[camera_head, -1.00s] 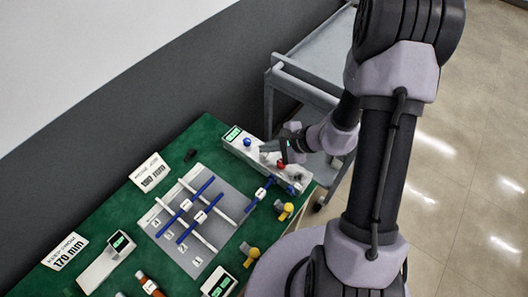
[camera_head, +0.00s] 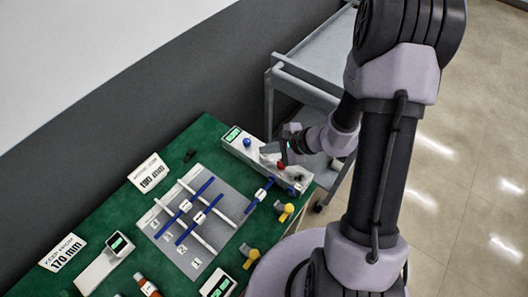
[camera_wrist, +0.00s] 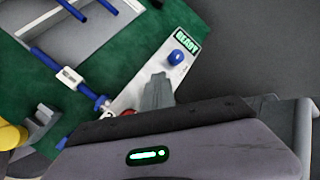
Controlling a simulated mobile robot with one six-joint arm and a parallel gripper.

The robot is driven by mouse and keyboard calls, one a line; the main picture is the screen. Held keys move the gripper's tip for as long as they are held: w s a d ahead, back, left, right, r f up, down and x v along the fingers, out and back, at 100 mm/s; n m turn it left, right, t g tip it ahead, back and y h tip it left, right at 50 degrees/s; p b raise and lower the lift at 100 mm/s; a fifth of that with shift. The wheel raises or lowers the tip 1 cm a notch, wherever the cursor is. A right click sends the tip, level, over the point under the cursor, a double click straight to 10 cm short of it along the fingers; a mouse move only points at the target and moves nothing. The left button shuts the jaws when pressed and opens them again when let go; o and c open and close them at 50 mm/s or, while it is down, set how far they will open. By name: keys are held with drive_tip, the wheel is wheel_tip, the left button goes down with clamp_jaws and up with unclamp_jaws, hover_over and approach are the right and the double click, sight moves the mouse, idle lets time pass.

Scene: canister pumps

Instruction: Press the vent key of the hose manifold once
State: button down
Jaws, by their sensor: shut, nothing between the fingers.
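The hose manifold (camera_head: 236,146) is a long pale box at the right end of the green table. It has a lit green display (camera_wrist: 187,38) that seems to read READY, a blue knob-like key (camera_wrist: 176,57) near it, and a red key (camera_head: 281,164) further along. The red key also shows partly in the wrist view (camera_wrist: 128,113). I cannot read which key is the vent key. My gripper (camera_wrist: 157,92) is shut and empty, its grey fingers over the manifold between the blue and red keys. In the head view my gripper (camera_head: 284,152) is close to the red key; contact cannot be told.
A blue hose fitting (camera_head: 261,192) joins the manifold's front side. A grey mat (camera_head: 215,238) with blue and white rods lies left. Yellow-handled valves (camera_head: 286,211) stand at the table's front edge. A grey cart (camera_head: 300,85) stands behind.

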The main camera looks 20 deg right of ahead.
drive_tip(key=shift+r, duration=0.1)
drive_tip(key=shift+r+p, duration=0.45)
drive_tip(key=shift+r, duration=0.3)
wheel_tip(320, 180, up, 5)
drive_tip(key=p, duration=0.3)
idle(0.6)
